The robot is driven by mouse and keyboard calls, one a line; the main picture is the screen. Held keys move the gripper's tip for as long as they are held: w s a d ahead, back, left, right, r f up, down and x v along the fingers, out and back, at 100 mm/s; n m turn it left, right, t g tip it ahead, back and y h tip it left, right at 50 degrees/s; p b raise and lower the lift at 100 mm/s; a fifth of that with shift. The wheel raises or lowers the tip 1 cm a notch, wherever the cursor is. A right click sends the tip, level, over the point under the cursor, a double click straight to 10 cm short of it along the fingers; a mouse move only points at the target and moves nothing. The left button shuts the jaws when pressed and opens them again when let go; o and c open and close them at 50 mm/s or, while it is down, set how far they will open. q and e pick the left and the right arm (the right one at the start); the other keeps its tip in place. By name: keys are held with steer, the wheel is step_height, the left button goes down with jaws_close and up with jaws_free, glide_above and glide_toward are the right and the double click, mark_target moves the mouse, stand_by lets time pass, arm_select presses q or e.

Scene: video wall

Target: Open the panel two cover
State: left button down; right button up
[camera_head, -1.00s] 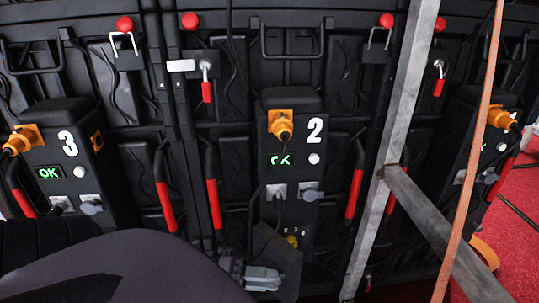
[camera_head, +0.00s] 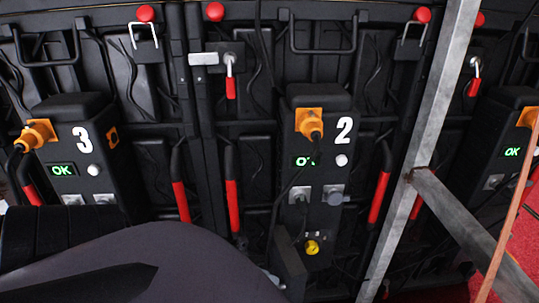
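Panel two is the tall black box (camera_head: 318,100) marked with a white 2, near the middle of the head view. It has an orange plug (camera_head: 309,122) with a cable, a green OK display (camera_head: 304,160), a white button (camera_head: 341,160), grey sockets (camera_head: 333,195) and a yellow round part (camera_head: 312,247) below. Which part is its cover I cannot tell. A large dark grey link of my arm fills the lower left. A dark block (camera_head: 288,262) at the bottom, apparently part of my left gripper, is beside the panel's lower end; its fingers are not clear. My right gripper is not in view.
Panel three (camera_head: 75,105) stands at the left and another panel (camera_head: 507,105) at the right. Red-handled bars (camera_head: 231,205) flank panel two.

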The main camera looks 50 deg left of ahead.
mark_target(289, 283)
arm_select(q)
steer(key=shift+a, duration=0.1)
stand_by(0.3)
steer(key=c, duration=0.9)
jaws_free()
